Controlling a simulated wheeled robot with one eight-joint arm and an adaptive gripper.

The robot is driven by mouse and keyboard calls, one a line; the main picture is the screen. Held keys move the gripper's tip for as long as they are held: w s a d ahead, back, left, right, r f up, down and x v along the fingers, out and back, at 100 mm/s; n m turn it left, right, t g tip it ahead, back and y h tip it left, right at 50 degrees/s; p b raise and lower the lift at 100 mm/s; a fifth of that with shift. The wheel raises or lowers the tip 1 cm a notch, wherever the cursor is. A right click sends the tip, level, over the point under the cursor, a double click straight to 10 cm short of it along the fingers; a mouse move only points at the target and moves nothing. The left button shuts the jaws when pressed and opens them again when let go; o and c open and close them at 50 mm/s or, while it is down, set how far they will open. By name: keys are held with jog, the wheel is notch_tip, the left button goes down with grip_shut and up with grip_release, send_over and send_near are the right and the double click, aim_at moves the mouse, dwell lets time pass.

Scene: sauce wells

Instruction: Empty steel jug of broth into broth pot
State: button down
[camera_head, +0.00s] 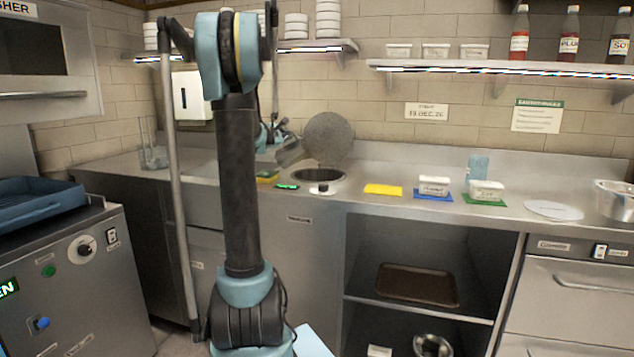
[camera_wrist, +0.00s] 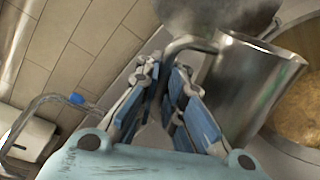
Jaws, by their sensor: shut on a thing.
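The steel jug (camera_wrist: 243,92) fills the right of the wrist view, its handle (camera_wrist: 190,43) reaching between my fingers. My gripper (camera_wrist: 168,85) is shut on that handle. In the head view the jug (camera_head: 291,153) is small, partly behind my arm, and looks tilted beside and above the broth pot. The broth pot (camera_head: 320,175) is sunk in the counter with its round lid (camera_head: 328,137) raised behind it. In the wrist view brown broth (camera_wrist: 290,75) shows in the pot, past the jug. What is inside the jug is hidden.
A yellow cloth (camera_head: 384,189), a white tub on a blue mat (camera_head: 433,195) and another on a green mat (camera_head: 484,199) lie right of the pot. A sink tap (camera_wrist: 45,105) is left in the wrist view. A shelf (camera_head: 480,67) hangs on the wall.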

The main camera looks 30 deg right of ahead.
aim_at(297, 137)
jog(key=shift+s+d+f, duration=0.15)
jog(key=shift+d+f, duration=0.05)
jog(key=shift+s+d+m, duration=0.1)
jog(key=shift+s+m, duration=0.05)
jog(key=shift+m, duration=0.25)
jog(key=shift+s+d, duration=0.15)
jog(key=shift+s+d+m+y+p, duration=0.3)
jog(key=shift+s+d+m+p, duration=0.05)
jog(key=shift+m, duration=0.25)
jog(key=shift+s+d+m+t, duration=0.3)
jog(key=shift+s+d+m, duration=0.4)
jog(key=shift+s+d, duration=0.45)
jog(key=shift+s+d+r+m+t+y+p, duration=0.25)
jog(key=shift+s+d+r+m, duration=0.2)
jog(key=shift+s+d+m, duration=0.25)
jog(key=shift+s+d+r+m+t+y+p, duration=0.15)
jog(key=shift+s+d+r+m+p, duration=0.25)
jog(key=shift+s+d+m, duration=0.3)
jog(key=shift+s+d+r+m+p, duration=0.15)
jog(key=shift+s+d+m, duration=0.25)
jog(key=shift+s+m, duration=0.15)
jog(key=shift+s+d+r+m+p, duration=0.15)
jog(key=shift+s+d+m, duration=0.3)
jog(key=shift+s, duration=0.1)
